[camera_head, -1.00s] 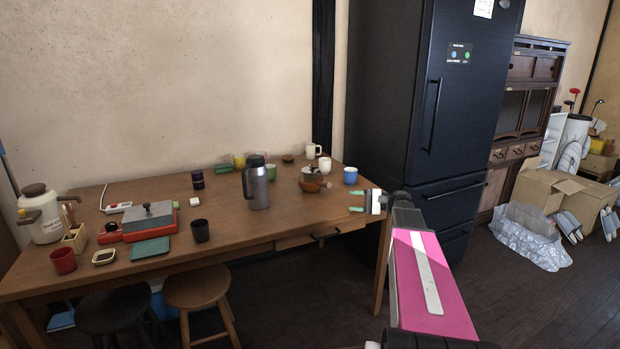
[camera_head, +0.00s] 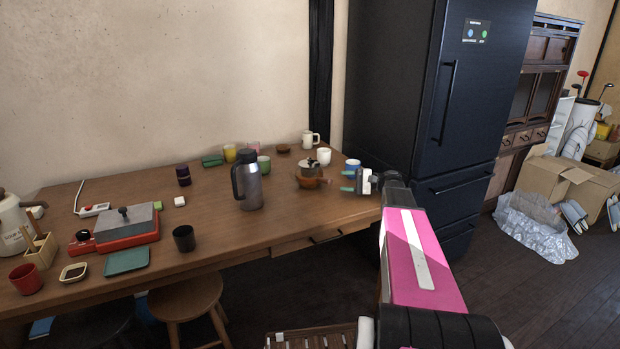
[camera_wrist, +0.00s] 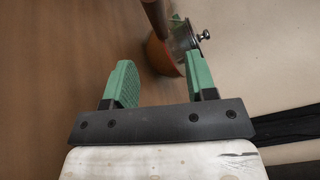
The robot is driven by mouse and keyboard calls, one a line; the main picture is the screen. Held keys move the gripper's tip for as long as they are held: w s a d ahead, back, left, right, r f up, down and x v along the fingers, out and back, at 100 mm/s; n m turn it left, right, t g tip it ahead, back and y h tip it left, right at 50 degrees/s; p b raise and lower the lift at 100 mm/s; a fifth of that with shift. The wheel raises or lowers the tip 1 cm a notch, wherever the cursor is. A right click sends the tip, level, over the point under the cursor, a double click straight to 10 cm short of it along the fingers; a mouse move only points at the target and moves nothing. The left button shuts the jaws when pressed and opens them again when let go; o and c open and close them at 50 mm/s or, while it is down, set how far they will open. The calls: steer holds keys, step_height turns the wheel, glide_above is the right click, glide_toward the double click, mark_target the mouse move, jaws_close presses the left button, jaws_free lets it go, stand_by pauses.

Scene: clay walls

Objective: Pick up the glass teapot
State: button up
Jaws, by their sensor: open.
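The glass teapot (camera_head: 309,172) appears to be the small round pot with a dark lid, clear upper part and orange-brown lower part, near the right end of the wooden table (camera_head: 225,225). In the wrist view the teapot (camera_wrist: 182,38) shows at the top, with a shiny knob and a brown handle. The right finger partly covers it. My gripper (camera_head: 348,181) is open and empty, with green fingers pointing left, just right of the teapot and apart from it. The open fingers also show in the wrist view (camera_wrist: 160,78), with the teapot beyond them, nearer the right finger.
A grey metal jug (camera_head: 248,182) stands left of the teapot. A dark refrigerator (camera_head: 430,110) stands right of the table.

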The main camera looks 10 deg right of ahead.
mark_target(321, 180)
steer(key=a, duration=0.3)
steer(key=w+a, duration=0.1)
steer(key=a, duration=0.5)
steer(key=shift+w+a, duration=0.15)
steer(key=shift+w, duration=0.25)
jaws_close()
